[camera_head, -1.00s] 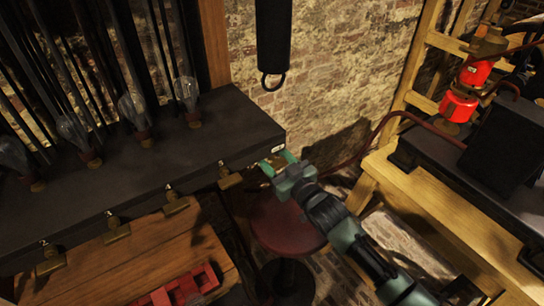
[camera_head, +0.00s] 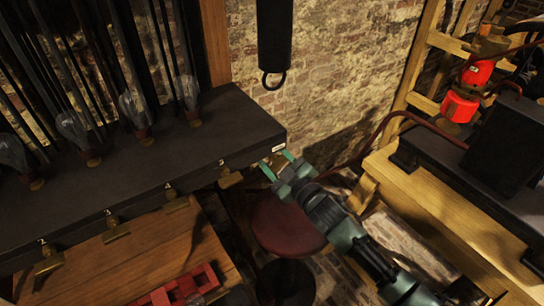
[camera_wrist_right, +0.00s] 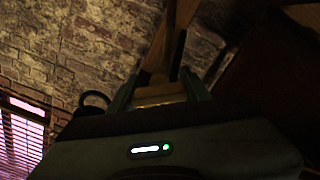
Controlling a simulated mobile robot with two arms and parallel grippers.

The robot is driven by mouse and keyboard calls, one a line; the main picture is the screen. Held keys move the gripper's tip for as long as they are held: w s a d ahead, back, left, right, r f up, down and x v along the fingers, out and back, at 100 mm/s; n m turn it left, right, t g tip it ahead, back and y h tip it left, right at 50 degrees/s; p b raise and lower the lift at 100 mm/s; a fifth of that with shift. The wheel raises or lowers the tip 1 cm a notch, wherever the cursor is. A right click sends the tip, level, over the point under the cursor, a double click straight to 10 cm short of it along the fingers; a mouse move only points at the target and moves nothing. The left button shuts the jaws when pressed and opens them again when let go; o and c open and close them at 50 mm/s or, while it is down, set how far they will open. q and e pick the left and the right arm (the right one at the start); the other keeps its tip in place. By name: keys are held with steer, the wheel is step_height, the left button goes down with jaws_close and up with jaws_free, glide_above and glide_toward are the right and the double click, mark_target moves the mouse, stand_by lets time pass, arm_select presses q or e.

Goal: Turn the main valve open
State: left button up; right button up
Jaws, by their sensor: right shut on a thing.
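My right gripper (camera_head: 277,161) is at the right end of the dark bench (camera_head: 200,140), just below a small pale label (camera_head: 278,148). In the right wrist view its fingers (camera_wrist_right: 160,92) are closed around a brass-coloured piece (camera_wrist_right: 158,94), which looks like the main valve's handle. The fingers and the dark wrist housing hide much of the valve, so how far it is turned cannot be told. My left gripper is in neither view.
Several other brass valves (camera_head: 230,178) line the bench's front edge. Glass bulbs (camera_head: 133,108) stand on its top. A red stool (camera_head: 283,226) is below my right arm. A wooden frame with a dark box (camera_head: 505,140) stands at the right. A black cylinder with a ring (camera_head: 273,40) hangs above.

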mark_target(281, 167)
stand_by(0.3)
steer(key=o, duration=1.4)
steer(key=shift+c, duration=0.2)
steer(key=b+v, duration=0.1)
steer(key=v, duration=0.6)
steer(key=shift+f+b, duration=0.15)
steer(key=shift+b, duration=0.15)
steer(key=shift+s+d, duration=0.2)
steer(key=shift+s, duration=0.15)
